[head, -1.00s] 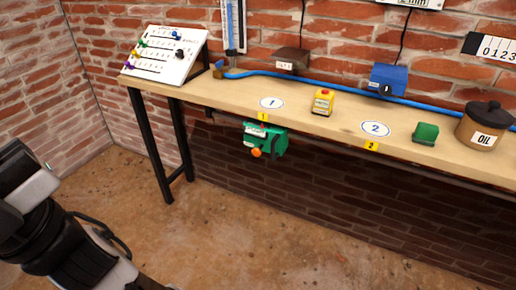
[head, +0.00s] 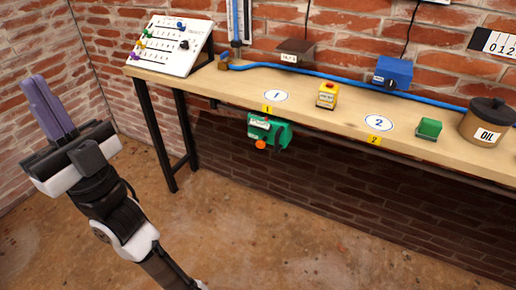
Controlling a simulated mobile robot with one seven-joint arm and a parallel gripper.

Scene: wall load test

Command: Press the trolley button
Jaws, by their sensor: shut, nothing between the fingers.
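A green trolley-like unit (head: 282,133) hangs under the front edge of the bench, below the yellow tag 1. It has a pale label and an orange round knob or button (head: 261,145) at its lower front. A yellow box with a red button on top (head: 327,96) stands on the bench between the round marks 1 and 2. I cannot read which of these is labelled as the trolley button. My gripper (head: 41,80) is at the left, its purple fingers together and pointing up, empty. It is well apart from the bench and both buttons.
The wooden bench (head: 222,88) runs along the brick wall on black legs. The floor in front is clear.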

